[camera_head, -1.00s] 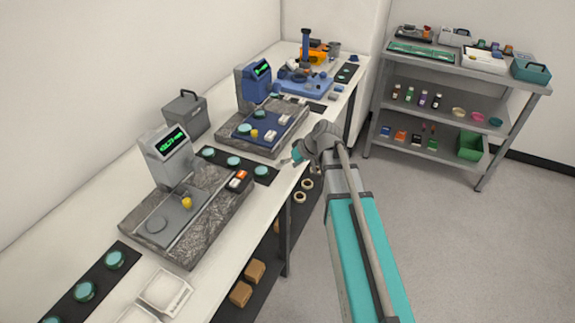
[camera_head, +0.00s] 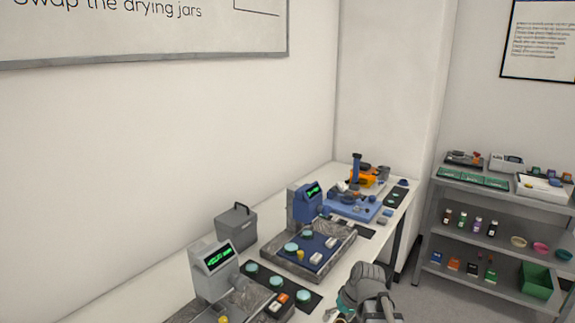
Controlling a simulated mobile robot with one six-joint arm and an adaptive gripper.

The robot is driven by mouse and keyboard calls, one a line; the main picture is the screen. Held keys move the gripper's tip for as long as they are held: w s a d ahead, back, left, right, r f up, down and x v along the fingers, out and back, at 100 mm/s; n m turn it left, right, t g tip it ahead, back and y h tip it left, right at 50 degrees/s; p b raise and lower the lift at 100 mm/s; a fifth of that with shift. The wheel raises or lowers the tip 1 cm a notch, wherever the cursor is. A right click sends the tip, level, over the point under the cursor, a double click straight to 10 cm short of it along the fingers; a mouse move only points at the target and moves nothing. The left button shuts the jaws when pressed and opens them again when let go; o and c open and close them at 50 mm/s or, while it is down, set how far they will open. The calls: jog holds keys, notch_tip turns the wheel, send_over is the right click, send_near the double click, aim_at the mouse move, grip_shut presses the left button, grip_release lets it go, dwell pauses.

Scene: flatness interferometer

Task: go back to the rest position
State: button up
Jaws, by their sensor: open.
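My gripper (camera_head: 338,313) is at the bottom edge of the head view, partly cut off, beside the front edge of the white bench (camera_head: 165,270). Its jaws are small and partly hidden by my wrist, and I see nothing held in them. Close to its left is a black mat (camera_head: 262,287) with several round teal-topped pieces. The grey instrument (camera_head: 213,272) with a green display stands left of it, cut off at the bottom. The blue instrument (camera_head: 305,206) on a stone base stands farther back.
A blue stand (camera_head: 354,205) is at the bench's far end. A grey shelf unit (camera_head: 485,205) holds bottles, bowls and a green bin (camera_head: 536,281) at right. Some floor shows between bench and shelves.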

jog(key=s+d+m+g+h, duration=0.1)
jog(key=s+d+m+h, duration=0.1)
jog(key=s, duration=0.5)
jog(key=shift+s+d+h+p, duration=0.3)
jog(key=shift+h+p, duration=0.1)
jog(key=shift+h, duration=0.4)
